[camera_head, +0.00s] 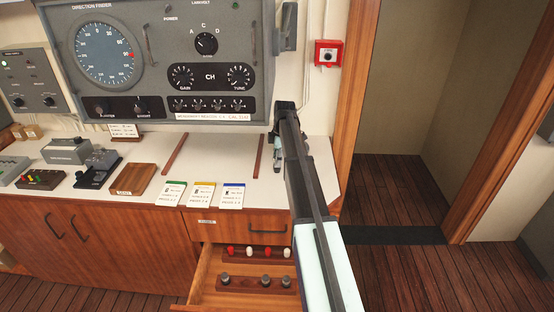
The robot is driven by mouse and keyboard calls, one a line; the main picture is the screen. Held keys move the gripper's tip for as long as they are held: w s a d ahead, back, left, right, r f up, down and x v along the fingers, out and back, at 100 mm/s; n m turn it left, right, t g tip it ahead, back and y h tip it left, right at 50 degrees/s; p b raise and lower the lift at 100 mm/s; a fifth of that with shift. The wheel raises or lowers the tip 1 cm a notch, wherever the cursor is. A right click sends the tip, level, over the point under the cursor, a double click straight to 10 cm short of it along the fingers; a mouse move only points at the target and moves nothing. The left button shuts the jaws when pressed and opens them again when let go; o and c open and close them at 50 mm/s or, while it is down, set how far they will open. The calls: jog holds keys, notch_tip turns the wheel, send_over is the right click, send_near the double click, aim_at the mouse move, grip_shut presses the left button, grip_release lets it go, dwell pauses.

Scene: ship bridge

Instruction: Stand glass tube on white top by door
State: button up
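The white top (262,188) covers the wooden cabinet and ends just left of the door opening. My gripper (281,128) is above the back right of this top, in front of the wall panel. My arm crosses the top's right part and hides some of it. The fingers are small, dark and partly hidden by my arm, so I cannot tell whether they are open or shut, or hold anything. I cannot make out a glass tube. An open drawer (207,280) below holds a rack with red and white pieces (248,251) and a rack with dark, grey-topped pieces (265,281).
Three cards (202,193) lie along the top's front edge. Two thin wooden strips (175,153) lie behind them. A wooden block (133,179) and small devices (68,150) stand to the left. The direction finder panel (160,60) rises behind. The doorway (400,110) is clear.

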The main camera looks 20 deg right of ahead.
jog(key=shift+o, duration=0.8)
notch_tip(320, 180, up, 12)
jog(key=d+b, duration=0.1)
jog(key=b, duration=0.1)
jog(key=shift+s+d+r+b, duration=0.15)
jog(key=shift+s+d+b, duration=0.05)
jog(key=shift+b, duration=0.15)
dwell(0.9)
